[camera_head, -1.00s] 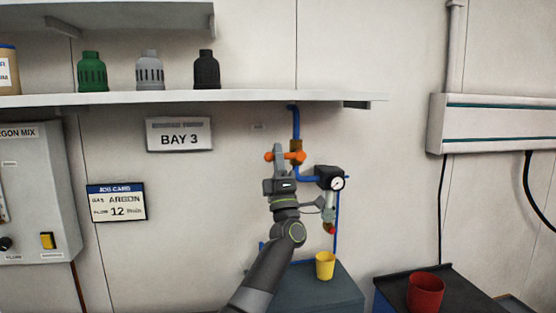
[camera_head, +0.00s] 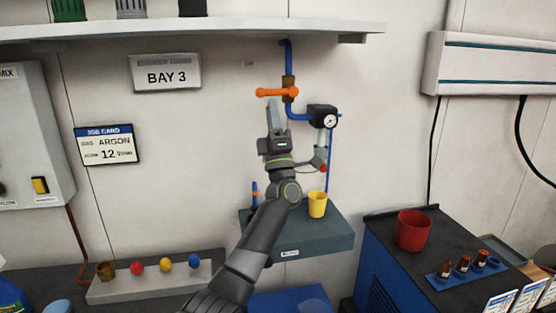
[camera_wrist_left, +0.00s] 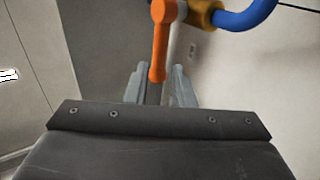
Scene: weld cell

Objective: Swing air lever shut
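The orange air lever (camera_head: 272,92) lies about level across the brass valve (camera_head: 289,82) on the vertical blue pipe under the shelf. Its free end points left. In the left wrist view the lever (camera_wrist_left: 158,45) extends toward me from the brass valve (camera_wrist_left: 203,13). Its rounded end appears in line with the gap between the open fingers (camera_wrist_left: 157,82); contact cannot be told. My right gripper is not in view.
A black regulator with a gauge (camera_head: 323,118) hangs right of the valve. A yellow cup (camera_head: 317,204) stands on the grey-blue surface (camera_head: 300,240) below. The shelf (camera_head: 200,30) is above. A red pot (camera_head: 413,230) stands on the right bench.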

